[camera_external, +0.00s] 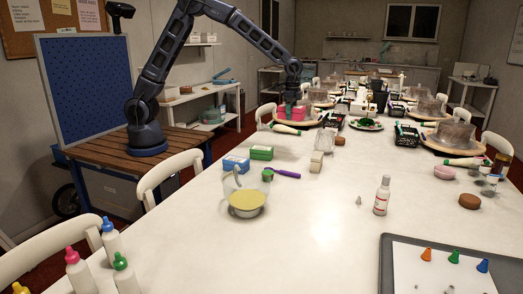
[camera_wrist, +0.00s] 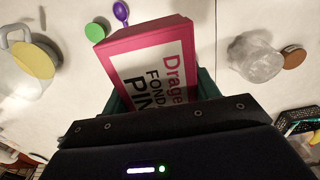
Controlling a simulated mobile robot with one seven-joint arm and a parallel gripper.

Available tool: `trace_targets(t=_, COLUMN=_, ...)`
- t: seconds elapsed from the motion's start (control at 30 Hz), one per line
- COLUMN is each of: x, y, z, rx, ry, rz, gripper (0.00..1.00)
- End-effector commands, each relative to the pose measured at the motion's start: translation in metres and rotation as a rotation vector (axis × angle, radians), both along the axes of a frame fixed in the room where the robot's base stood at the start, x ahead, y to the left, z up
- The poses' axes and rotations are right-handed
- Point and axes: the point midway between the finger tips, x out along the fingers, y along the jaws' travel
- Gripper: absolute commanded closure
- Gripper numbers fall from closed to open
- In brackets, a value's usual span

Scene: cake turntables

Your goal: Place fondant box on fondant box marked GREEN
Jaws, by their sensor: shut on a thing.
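The pink box also shows in the external view (camera_external: 281,112), at the far left side of the long table, beyond the other boxes. The green fondant box (camera_external: 261,153) lies on the near left part of the table, nearer the camera than my gripper. A blue fondant box (camera_external: 236,164) lies just left of it.
Cake stands and black baskets (camera_external: 407,134) crowd the far table; the near middle is mostly clear.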

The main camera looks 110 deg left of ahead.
Motion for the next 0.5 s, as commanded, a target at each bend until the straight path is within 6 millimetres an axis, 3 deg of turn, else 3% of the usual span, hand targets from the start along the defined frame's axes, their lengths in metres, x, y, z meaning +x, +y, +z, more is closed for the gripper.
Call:
trace_targets(t=0.1, x=-0.044, y=0.018, z=0.006, rx=0.000, ry=0.000, rz=0.013, gripper=0.70)
trace_targets(t=0.3, x=-0.110, y=0.037, z=0.010, rx=0.000, ry=-0.001, rz=0.026, gripper=0.70)
trace_targets(t=0.5, x=-0.153, y=0.044, z=0.011, rx=-0.001, ry=0.000, rz=0.034, gripper=0.70)
